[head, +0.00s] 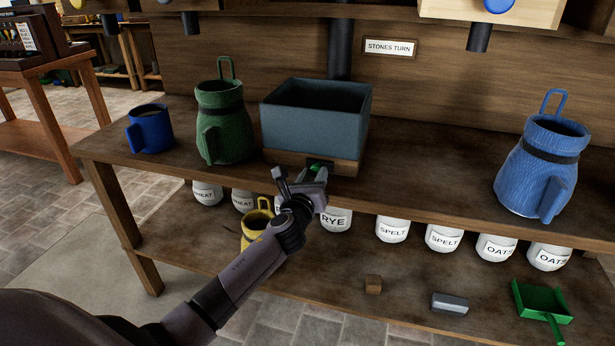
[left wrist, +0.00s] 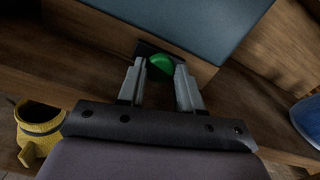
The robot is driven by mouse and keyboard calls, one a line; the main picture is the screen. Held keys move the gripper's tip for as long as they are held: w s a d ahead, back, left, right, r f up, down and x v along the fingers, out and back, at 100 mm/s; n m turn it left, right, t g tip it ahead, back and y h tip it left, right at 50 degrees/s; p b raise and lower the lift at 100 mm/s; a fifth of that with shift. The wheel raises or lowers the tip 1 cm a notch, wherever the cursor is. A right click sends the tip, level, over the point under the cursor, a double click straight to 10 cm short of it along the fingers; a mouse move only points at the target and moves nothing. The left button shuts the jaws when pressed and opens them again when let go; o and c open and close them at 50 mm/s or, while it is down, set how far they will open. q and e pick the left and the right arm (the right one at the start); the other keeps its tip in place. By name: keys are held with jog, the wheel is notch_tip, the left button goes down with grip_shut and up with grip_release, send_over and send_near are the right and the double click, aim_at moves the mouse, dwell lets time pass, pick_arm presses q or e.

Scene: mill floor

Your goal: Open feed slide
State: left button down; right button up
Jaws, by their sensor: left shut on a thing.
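A blue-grey open box (head: 308,128) stands on the bench, with a wooden strip (head: 346,167) along its lower front. A green knob (head: 319,165) sits at a dark slot in that strip, and it shows clearly in the left wrist view (left wrist: 160,66). I take it for the feed slide's handle. My left gripper (head: 314,172) reaches up to it from the front, with one finger on each side of the knob, shut on it. The slide behind the knob is hidden inside the strip. My right gripper is not in view.
A green jug (head: 222,125) and a blue mug (head: 150,130) stand left of the box; a blue jug (head: 540,165) stands at the right. A yellow jug (head: 257,225) and several labelled jars are on the lower shelf.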

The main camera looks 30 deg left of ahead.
pick_arm(q)
jog(key=c, duration=0.8)
grip_release()
jog(key=shift+o, duration=0.2)
jog(key=shift+s, duration=0.15)
jog(key=p+v, duration=0.1)
jog(key=v, duration=0.6)
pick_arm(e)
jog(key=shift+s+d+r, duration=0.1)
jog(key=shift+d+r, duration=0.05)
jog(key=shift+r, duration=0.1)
pick_arm(q)
jog(key=shift+f, duration=0.1)
